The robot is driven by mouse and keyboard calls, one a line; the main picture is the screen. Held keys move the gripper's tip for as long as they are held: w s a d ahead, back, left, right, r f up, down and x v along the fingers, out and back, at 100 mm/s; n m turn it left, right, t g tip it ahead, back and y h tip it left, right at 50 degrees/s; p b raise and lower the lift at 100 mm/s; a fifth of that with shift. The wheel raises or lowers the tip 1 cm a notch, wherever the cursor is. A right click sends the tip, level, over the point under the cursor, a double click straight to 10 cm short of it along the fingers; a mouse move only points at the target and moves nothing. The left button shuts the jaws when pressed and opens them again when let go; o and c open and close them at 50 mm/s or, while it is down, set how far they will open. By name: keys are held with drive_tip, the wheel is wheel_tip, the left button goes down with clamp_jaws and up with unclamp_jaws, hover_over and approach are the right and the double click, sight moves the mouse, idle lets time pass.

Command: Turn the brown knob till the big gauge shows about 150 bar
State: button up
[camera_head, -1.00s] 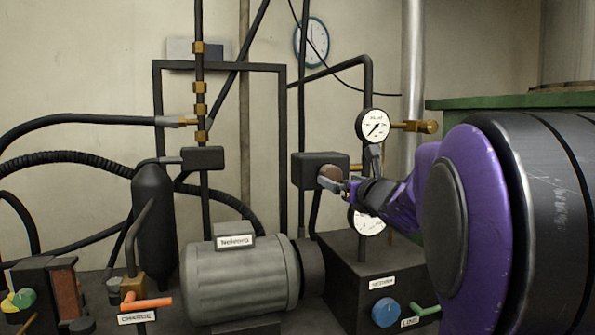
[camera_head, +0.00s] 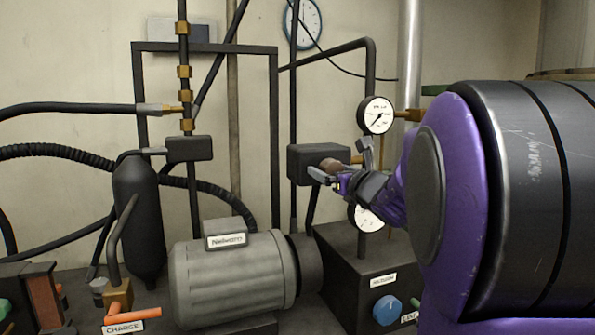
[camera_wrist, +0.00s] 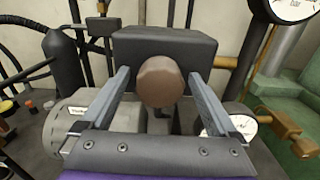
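The brown knob (camera_wrist: 160,82) sits on the front of a dark valve box (camera_wrist: 190,48). It also shows in the head view (camera_head: 331,166), partly behind my fingers. My gripper (camera_wrist: 158,74) is open, with one finger on each side of the knob and a visible gap at both sides. In the head view my gripper (camera_head: 340,160) reaches the knob from the right. The upper round gauge (camera_head: 376,115) is white with a dark rim; its needle points to the lower left. Its edge shows in the wrist view (camera_wrist: 292,8), marked bar. A lower gauge (camera_head: 367,218) is partly covered by my arm.
A grey motor (camera_head: 232,278) stands left of the dark cabinet, which carries a blue knob (camera_head: 387,310). A black bottle (camera_head: 138,215), an orange lever (camera_head: 132,315) and several hoses fill the left. A brass fitting (camera_wrist: 282,125) lies right of my gripper.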

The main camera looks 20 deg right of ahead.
drive_tip(key=c, duration=1.4)
drive_tip(key=shift+o, duration=0.2)
drive_tip(key=shift+m, duration=0.3)
drive_tip(key=m+b, duration=0.2)
drive_tip(key=m, duration=0.1)
drive_tip(key=shift+m, duration=0.3)
drive_tip(key=m, duration=0.4)
drive_tip(key=shift+r, duration=0.1)
drive_tip(key=m+p, duration=0.1)
drive_tip(key=m, duration=0.4)
drive_tip(key=shift+m, duration=0.4)
drive_tip(key=shift+a+r+m+p, duration=0.1)
drive_tip(key=shift+m+p, duration=0.5)
drive_tip(key=shift+m, duration=1.7)
